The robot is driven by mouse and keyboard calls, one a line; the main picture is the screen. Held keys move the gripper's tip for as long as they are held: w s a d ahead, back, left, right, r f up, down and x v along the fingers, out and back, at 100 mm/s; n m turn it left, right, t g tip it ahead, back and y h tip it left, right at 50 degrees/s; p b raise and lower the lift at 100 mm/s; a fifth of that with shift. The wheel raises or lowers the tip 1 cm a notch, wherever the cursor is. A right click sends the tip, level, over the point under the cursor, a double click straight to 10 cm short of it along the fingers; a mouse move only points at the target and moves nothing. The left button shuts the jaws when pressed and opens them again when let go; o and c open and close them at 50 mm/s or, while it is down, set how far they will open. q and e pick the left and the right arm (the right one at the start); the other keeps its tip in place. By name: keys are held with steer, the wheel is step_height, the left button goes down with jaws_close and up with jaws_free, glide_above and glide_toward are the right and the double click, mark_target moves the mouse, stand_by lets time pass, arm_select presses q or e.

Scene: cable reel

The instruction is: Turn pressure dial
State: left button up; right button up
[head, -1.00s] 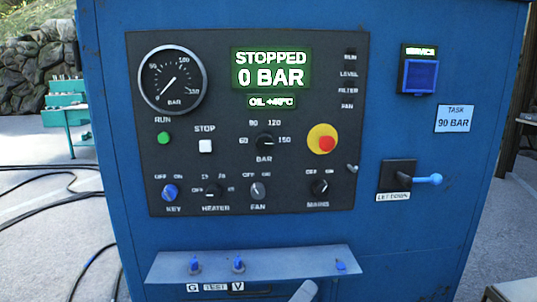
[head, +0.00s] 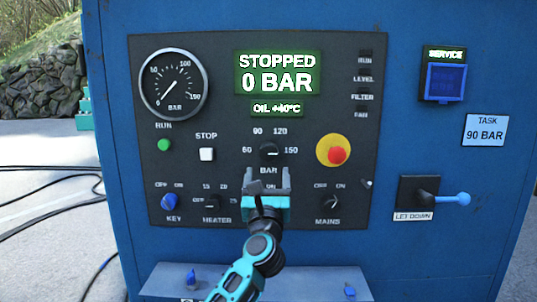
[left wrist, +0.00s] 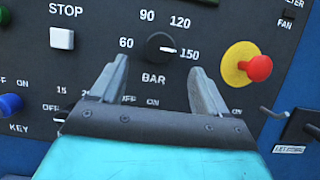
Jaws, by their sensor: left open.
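The pressure dial (head: 269,149) is a small black knob on the dark control panel, with marks 60, 90, 120 and 150 BAR around it. Its white pointer is toward 150, also in the left wrist view (left wrist: 160,47). My left gripper (head: 266,178) is open and empty, just below the dial in the head view. In the left wrist view its two fingers (left wrist: 157,82) stand apart, with the dial beyond and between their tips. I see no contact with the dial. The task label (head: 485,130) reads 90 BAR. The display (head: 277,73) reads STOPPED, 0 BAR. My right gripper is out of view.
A red stop button on yellow (head: 334,150) is right of the dial, and a white STOP button (head: 207,154) is left of it. Key, heater and mains knobs (head: 329,202) line the lower panel. A lever (head: 445,198) sticks out at right. A ledge (head: 250,283) juts out below.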

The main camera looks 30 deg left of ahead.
mark_target(269, 155)
arm_select(q)
steer(key=x, duration=0.8)
steer(key=shift+w+a+r, duration=0.15)
steer(key=shift+w, duration=0.2)
steer(key=shift+c, duration=0.3)
steer(key=c, duration=1)
